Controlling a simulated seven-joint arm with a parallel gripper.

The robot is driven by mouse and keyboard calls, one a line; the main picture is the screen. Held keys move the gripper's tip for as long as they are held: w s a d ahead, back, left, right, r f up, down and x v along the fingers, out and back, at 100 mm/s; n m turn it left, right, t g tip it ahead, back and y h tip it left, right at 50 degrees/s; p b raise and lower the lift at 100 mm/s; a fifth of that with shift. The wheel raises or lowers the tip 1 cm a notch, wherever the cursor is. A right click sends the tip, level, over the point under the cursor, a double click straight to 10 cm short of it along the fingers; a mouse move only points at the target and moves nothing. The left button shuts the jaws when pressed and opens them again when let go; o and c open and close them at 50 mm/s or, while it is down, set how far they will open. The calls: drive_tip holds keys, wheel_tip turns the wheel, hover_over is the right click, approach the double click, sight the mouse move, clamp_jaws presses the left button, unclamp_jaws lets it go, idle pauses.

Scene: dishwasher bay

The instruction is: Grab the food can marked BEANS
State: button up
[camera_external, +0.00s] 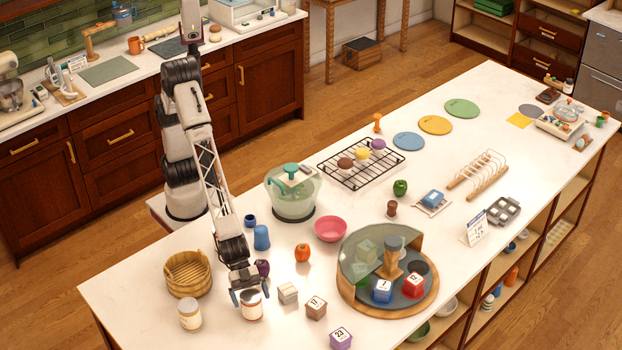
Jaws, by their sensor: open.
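My gripper (251,297) is open at the near left of the white island counter, pointing down. Its fingers are at the top of a white can with a reddish band (252,311), seemingly one on each side. I cannot tell whether they touch it. A second pale can or jar (190,316) stands upright to the left, apart from my gripper. The lettering on both is too small to read, so I cannot tell which is marked BEANS.
A wooden basket (187,274) stands behind the left can. A pale block (288,293) and a brown block marked 17 (316,308) sit close to the right. A dark purple item (262,267) is just behind my gripper. Bare counter lies in front.

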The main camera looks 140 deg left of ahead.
idle(0.4)
drive_tip(key=c, duration=1.2)
drive_tip(key=shift+r, duration=0.15)
drive_tip(key=shift+r, duration=4.95)
